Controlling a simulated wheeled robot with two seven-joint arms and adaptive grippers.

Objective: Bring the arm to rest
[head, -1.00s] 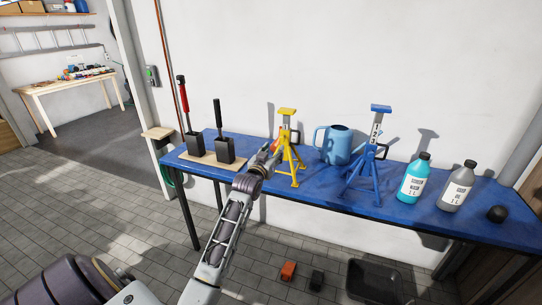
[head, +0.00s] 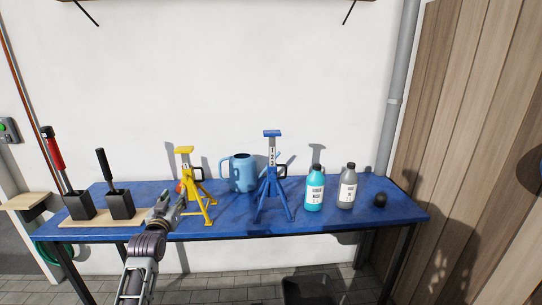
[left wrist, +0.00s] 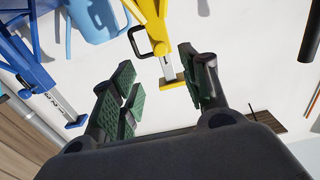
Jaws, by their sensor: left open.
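My left arm comes in from the bottom of the head view, and its gripper (head: 168,206) is over the front of the blue workbench (head: 240,226), beside the yellow jack stand (head: 186,162). In the left wrist view the green-padded fingers (left wrist: 155,66) are spread wide apart with nothing held. The yellow stand (left wrist: 153,28) shows beyond them, partly between the fingers. In the head view I cannot make out the fingertips clearly. My right gripper is not in view.
A wooden board with two black holders (head: 80,205) (head: 120,204) stands left of my gripper. To the right are a blue watering can (head: 242,174), a blue jack stand (head: 269,183), a teal bottle (head: 314,190), a grey bottle (head: 347,188) and a black lump (head: 380,199). A dark bin (head: 300,291) is below.

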